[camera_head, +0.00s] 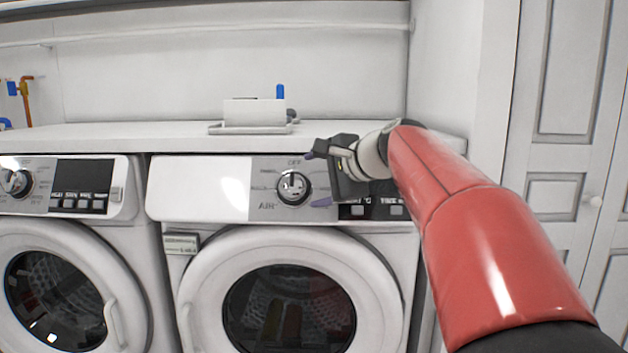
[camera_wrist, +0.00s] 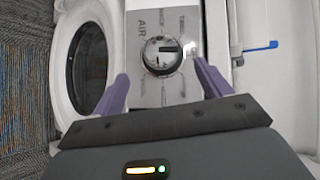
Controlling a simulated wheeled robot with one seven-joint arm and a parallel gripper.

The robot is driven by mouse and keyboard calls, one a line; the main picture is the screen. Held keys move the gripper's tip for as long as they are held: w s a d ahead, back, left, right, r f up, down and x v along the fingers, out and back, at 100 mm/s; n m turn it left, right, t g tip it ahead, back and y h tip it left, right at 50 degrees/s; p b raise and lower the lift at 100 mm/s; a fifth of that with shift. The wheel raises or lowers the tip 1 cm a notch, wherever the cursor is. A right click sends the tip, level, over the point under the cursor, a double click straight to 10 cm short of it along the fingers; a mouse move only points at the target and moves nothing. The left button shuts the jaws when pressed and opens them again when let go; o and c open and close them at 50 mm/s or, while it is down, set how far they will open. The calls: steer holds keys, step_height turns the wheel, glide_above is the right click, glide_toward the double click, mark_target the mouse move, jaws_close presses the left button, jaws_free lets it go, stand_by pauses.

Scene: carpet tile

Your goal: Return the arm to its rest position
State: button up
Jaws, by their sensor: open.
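My red arm reaches in from the lower right in the head view. My gripper (camera_head: 318,179) is at the front panel of the right-hand machine, just right of its round dial (camera_head: 294,187). In the wrist view my gripper (camera_wrist: 162,84) shows two purple fingers spread apart, with nothing held between them. The dial (camera_wrist: 162,54) sits beyond and between the fingertips. I cannot tell whether a finger touches the panel.
The right-hand machine (camera_head: 195,187) and the left-hand machine (camera_head: 75,222) stand side by side under a white counter (camera_head: 110,136). A white tray (camera_head: 216,129) with a box and a blue item stands on it. White panelled doors (camera_head: 555,160) are at the right.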

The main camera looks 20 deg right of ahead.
steer(key=shift+s, duration=0.1)
steer(key=s+a+f+n+g+h, duration=0.2)
steer(key=s+f+n, duration=0.5)
steer(key=s+f, duration=0.7)
steer(key=s+a+f+n+g+h, duration=0.1)
steer(key=s+f+n+g+h, duration=0.2)
steer(key=s+f+n, duration=0.4)
steer(key=s+f+g, duration=0.1)
steer(key=s+f, duration=0.6)
steer(key=s, duration=0.2)
steer(key=shift+s+a+n+h, duration=0.3)
steer(key=shift+s+a+n, duration=0.05)
steer(key=shift+a+n, duration=0.05)
